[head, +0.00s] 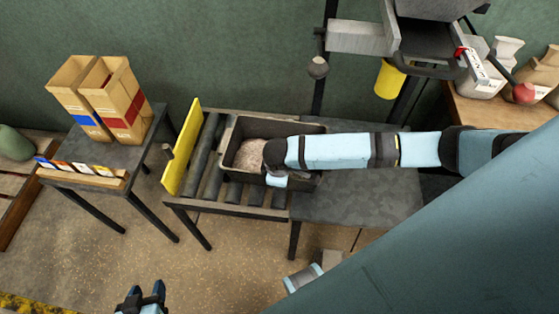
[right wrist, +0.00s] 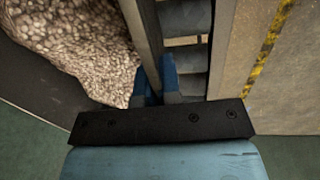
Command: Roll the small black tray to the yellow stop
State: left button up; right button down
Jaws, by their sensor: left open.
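The small black tray (head: 268,126) holds pale grain and sits on the right part of the roller table, beside the grey tabletop. The yellow stop (head: 182,150) stands upright at the rollers' left end, with bare rollers (head: 207,155) between it and the tray. My right gripper (head: 276,180) is at the tray's near wall, its fingers partly hidden in the head view. In the right wrist view its blue fingers (right wrist: 160,85) lie close on both sides of the tray wall (right wrist: 143,40), pinching it. My left gripper (head: 141,298) is open and empty at the bottom, over the floor.
A grey table (head: 360,205) adjoins the rollers on the right. A small table at left carries two paper bags (head: 118,95) and a row of cards (head: 75,168). A yellow cup-like thing (head: 389,80) hangs at the back.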

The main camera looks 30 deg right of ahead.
dwell(0.6)
jog(key=shift+w+a, duration=0.1)
jog(key=shift+a, duration=0.05)
jog(key=shift+w+a, duration=0.4)
jog(key=shift+a, duration=0.15)
jog(key=shift+w+a+p, duration=0.4)
jog(key=shift+w+a, duration=0.4)
jog(key=shift+a, duration=0.3)
jog(key=shift+w+a, duration=0.35)
jog(key=shift+a, duration=0.2)
jog(key=shift+w+a, duration=0.3)
jog(key=shift+a, duration=0.2)
jog(key=shift+w, duration=0.1)
